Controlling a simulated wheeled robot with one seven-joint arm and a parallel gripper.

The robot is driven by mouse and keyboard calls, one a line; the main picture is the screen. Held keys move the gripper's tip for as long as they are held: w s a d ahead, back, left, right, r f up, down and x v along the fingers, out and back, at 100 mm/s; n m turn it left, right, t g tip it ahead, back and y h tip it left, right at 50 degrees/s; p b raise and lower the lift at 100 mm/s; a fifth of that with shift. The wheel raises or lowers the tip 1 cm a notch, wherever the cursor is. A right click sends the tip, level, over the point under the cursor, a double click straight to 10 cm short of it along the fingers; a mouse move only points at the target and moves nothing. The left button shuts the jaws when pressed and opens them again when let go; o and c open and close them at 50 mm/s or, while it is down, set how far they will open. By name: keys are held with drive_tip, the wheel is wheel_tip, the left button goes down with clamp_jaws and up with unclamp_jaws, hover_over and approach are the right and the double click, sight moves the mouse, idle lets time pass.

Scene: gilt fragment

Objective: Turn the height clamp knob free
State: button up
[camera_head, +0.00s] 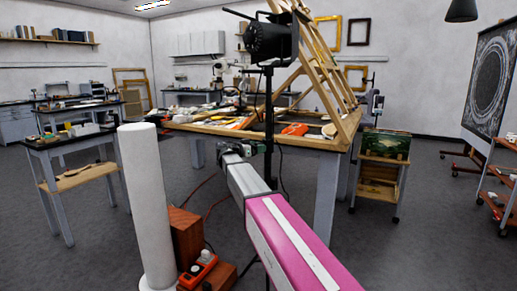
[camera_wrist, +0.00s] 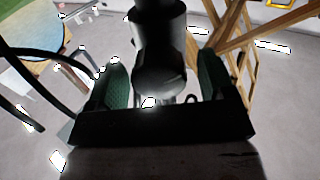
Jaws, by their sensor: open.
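A black studio lamp (camera_head: 270,40) sits on top of a thin black stand (camera_head: 268,110) in the middle of the head view. My gripper (camera_head: 240,148) is beside the stand's pole, below the lamp. In the wrist view my gripper (camera_wrist: 161,72) is open, with one dark green finger on each side. A dark rounded part (camera_wrist: 160,82), which looks like the clamp knob, lies between the fingers below a wider black cylinder (camera_wrist: 158,22). I cannot tell whether either finger touches it. In the head view the knob is too small or hidden to make out.
A worktable (camera_head: 190,127) with tools and a wooden easel frame (camera_head: 320,70) stands behind the lamp stand. A white column (camera_head: 147,200) and reddish wooden blocks (camera_head: 186,235) with an orange power strip (camera_head: 198,270) are close on the left. Dark cables hang near the stand.

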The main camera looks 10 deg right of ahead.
drive_tip(key=shift+w+d, duration=0.1)
drive_tip(key=shift+d, duration=0.25)
drive_tip(key=c, duration=0.9)
